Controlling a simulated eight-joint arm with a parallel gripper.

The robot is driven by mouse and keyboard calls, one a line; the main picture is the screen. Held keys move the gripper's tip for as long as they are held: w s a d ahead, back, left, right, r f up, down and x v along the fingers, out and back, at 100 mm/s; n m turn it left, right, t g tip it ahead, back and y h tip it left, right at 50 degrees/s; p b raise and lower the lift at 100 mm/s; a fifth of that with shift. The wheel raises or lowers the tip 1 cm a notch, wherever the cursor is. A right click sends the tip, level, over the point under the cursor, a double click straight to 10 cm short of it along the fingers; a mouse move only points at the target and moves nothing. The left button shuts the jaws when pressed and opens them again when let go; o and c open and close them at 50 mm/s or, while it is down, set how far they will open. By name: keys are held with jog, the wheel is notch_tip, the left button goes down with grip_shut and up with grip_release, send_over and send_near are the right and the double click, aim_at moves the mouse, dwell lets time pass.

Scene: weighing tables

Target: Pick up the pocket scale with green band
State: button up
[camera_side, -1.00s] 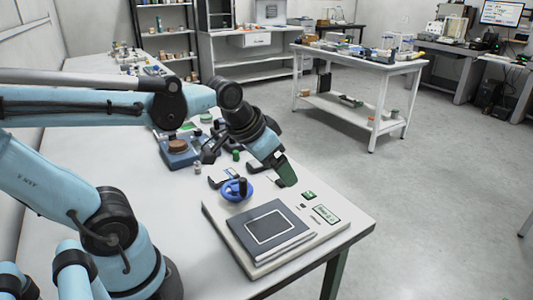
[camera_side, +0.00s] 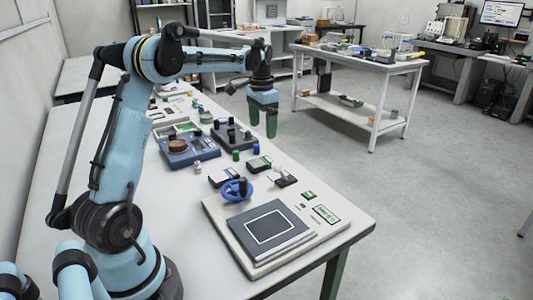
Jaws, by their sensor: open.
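Three small dark pocket scales lie flat on the near table. The one at the back (camera_side: 259,164) appears to carry the green band, though the band is too small to be sure of. A second pocket scale (camera_side: 223,177) lies to its left and a third (camera_side: 285,180) to its front right. My gripper (camera_side: 263,134) points down with its two green fingers apart and nothing between them. In the picture it is above and behind the back pocket scale, clear of it. Its height over the table is hard to tell.
A large flat scale (camera_side: 328,229) with a dark plate fills the table's front right corner. A blue scale (camera_side: 190,160) with a brown weight and a dark scale (camera_side: 230,145) stand at the left. Small bottles stand nearby.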

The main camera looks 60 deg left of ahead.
jog(key=a+f, duration=0.1)
jog(key=a, duration=0.1)
send_over(261, 161)
jog(key=f, duration=0.7)
jog(key=shift+s+d, duration=0.2)
jog(key=shift+w+a+f, duration=0.1)
jog(key=shift+f, duration=1.2)
jog(key=shift+w+a+f, duration=0.1)
jog(key=shift+f, duration=1.15)
jog(key=c, duration=1.2)
